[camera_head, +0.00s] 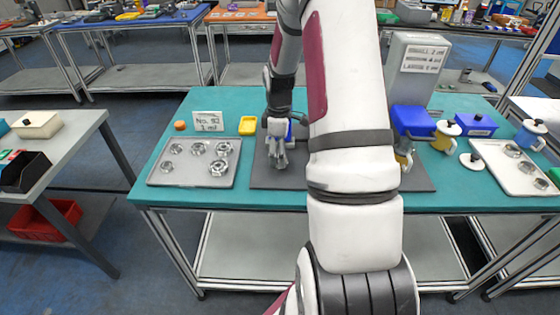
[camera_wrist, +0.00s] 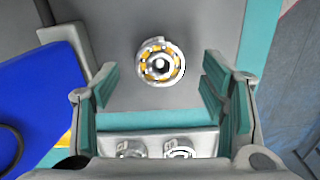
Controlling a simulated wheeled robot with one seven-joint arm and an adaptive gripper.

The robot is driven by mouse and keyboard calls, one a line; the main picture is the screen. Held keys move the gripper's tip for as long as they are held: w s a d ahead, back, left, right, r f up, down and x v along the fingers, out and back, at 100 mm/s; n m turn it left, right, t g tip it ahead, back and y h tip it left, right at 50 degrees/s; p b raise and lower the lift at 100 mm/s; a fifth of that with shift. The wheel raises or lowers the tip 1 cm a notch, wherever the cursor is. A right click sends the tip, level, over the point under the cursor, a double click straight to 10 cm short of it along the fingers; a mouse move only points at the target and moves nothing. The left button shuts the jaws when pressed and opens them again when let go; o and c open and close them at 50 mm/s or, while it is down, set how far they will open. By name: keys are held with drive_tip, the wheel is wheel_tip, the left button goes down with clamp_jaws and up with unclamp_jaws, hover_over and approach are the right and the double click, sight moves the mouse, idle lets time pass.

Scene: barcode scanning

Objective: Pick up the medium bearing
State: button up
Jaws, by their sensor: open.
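A round metal bearing with orange-yellow balls (camera_wrist: 160,62) lies flat on the grey mat (camera_wrist: 110,20) in the wrist view. My gripper (camera_wrist: 159,88) is open, its teal-padded fingers apart to the left and right, with nothing between the pads touching the bearing. The bearing appears just beyond the fingertips. In the head view my gripper (camera_head: 278,160) points down over the left part of the grey mat (camera_head: 425,180); the bearing there is not clearly visible. Nothing in view labels this bearing's size.
A tray (camera_head: 190,181) with several bearings lies left of the mat. A second tray (camera_head: 515,183) with bearings lies at the right. A sign (camera_head: 208,122), yellow dish (camera_head: 248,125) and blue boxes (camera_head: 413,121) stand behind. A grey machine (camera_head: 417,70) stands at the back.

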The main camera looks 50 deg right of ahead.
drive_tip(key=shift+f, duration=1.1)
drive_tip(key=c, duration=1.4)
drive_tip(key=shift+o, duration=0.2)
